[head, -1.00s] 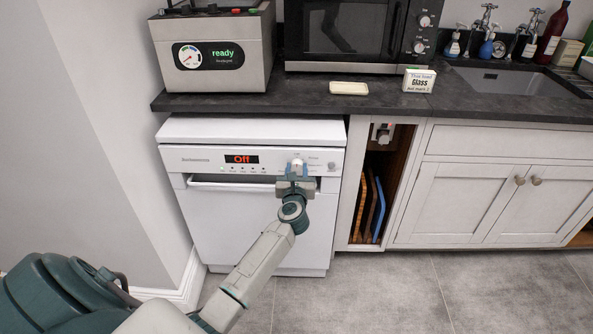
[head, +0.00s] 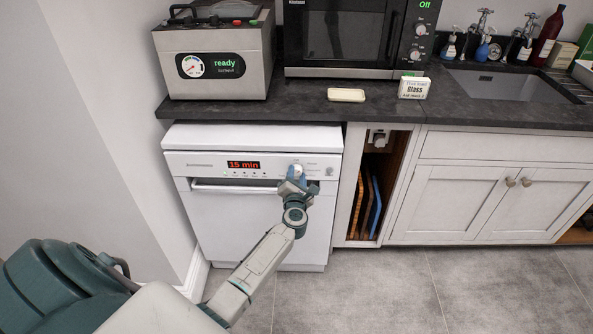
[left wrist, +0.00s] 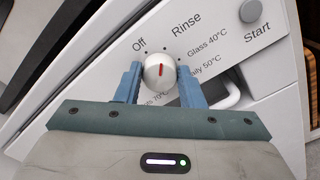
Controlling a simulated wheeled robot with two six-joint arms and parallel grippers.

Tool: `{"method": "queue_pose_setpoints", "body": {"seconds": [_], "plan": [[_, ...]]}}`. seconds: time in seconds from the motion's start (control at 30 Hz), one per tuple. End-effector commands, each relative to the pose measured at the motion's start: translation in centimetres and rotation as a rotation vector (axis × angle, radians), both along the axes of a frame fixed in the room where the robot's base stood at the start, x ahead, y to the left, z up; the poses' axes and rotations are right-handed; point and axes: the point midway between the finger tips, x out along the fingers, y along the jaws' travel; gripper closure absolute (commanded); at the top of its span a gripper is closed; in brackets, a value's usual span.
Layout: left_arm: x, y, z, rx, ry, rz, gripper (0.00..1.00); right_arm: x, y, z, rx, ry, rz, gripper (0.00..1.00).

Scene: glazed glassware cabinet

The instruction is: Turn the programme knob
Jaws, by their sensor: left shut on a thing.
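The white programme knob (left wrist: 160,72) is on the dishwasher's front panel (head: 215,168). My left gripper (head: 297,176) is shut on the knob, with one blue finger on each side in the left wrist view (left wrist: 159,80). The knob's red mark points roughly up in that tilted view, toward the Rinse side of the Off and Rinse labels. The panel display (head: 243,165) reads "15 min" in red. In the head view my gripper covers part of the knob. My right gripper is not in view.
The round Start button (left wrist: 250,11) is beside the knob, to its right. The door handle bar (head: 225,188) runs below the panel. The worktop (head: 300,108) overhangs above, and a slot with boards (head: 374,205) is to the right.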

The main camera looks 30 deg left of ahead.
Motion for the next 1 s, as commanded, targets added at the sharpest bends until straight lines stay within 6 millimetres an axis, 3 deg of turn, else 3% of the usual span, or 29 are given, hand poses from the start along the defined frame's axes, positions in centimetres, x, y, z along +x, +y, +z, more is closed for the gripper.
{"method": "queue_pose_setpoints", "body": {"seconds": [0.1,1.0], "plan": [[0.0,-0.1,0.3,0.081,0.051,0.000,0.88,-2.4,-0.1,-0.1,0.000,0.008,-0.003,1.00],[0.1,-0.2,-0.1,0.730,0.448,-0.001,0.88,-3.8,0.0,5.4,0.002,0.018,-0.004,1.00]]}}
